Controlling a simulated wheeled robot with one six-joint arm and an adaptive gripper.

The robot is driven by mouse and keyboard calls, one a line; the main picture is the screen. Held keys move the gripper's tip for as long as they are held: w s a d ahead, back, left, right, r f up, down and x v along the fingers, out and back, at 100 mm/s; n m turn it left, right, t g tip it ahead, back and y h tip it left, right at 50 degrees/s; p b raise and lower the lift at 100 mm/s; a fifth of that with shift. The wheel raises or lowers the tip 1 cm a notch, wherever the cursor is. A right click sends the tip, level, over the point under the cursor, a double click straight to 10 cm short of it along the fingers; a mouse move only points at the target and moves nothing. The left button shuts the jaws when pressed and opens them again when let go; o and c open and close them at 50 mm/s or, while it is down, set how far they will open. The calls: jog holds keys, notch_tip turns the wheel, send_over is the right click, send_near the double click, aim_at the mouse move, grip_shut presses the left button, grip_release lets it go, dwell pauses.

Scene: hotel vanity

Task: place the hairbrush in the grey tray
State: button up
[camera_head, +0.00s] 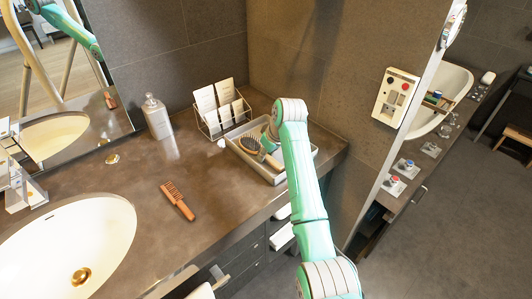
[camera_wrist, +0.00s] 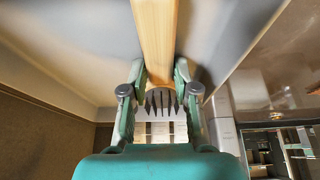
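The hairbrush (camera_head: 249,145) has a dark oval head with a wooden rim and a light wooden handle. In the head view it is over the inside of the grey tray (camera_head: 280,180), its handle pointing to the lower right. I cannot tell whether it rests on the tray floor. My gripper (camera_head: 266,143) is over the tray at the handle. In the wrist view the wooden handle (camera_wrist: 155,40) lies between the two fingertips of my gripper (camera_wrist: 158,72), which appear to touch both its sides.
A wire rack with white cards (camera_head: 220,110) stands behind the tray, and a grey bottle (camera_head: 156,117) to its left. A brown comb (camera_head: 178,200) lies on the open counter (camera_head: 130,180). The white sink (camera_head: 70,245) is at the lower left. A mirror edge rises at right.

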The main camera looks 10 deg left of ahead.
jog(key=shift+o, duration=1.2)
jog(key=shift+r, duration=0.15)
jog(key=v, duration=1.2)
jog(key=shift+d, duration=0.1)
